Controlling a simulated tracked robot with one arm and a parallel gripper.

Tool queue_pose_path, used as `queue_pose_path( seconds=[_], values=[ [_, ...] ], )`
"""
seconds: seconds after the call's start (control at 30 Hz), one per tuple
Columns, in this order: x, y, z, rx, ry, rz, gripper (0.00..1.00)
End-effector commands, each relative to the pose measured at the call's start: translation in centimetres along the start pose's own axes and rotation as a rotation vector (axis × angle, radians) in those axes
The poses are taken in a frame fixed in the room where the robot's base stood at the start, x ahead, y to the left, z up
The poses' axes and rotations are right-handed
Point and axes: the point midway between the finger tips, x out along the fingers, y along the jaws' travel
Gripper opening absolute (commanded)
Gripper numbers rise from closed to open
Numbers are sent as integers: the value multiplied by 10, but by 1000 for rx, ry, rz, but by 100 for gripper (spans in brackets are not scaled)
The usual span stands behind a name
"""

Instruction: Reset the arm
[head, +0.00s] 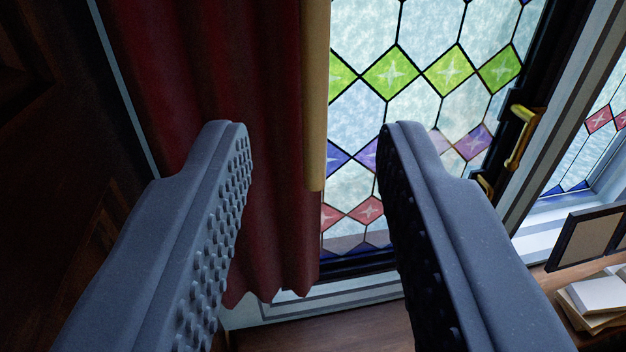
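My gripper (312,135) is in the head view with its two grey, studded fingers wide apart. The gap between the fingers is empty, and neither finger touches anything that I can see. Behind the gap are a dark red curtain (275,230) and a stained-glass window (400,30). The rest of my arm is out of view.
A brass handle (521,138) sits on the window's dark frame at right. A dark picture frame (588,236) and a stack of papers or books (598,296) are at lower right. A tan vertical pole (315,95) hangs beside the curtain. Dark wood fills the left.

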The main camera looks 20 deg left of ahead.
Motion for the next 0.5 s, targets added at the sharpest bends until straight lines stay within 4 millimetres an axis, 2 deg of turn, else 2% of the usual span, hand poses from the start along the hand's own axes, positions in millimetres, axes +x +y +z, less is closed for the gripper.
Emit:
queue_pose_path(
  seconds=[0.2, 0.5],
  values=[
    [-14, 0, 0, 0, 1, -1, 33],
    [-15, 0, 0, 0, 1, 0, 33]
  ],
)
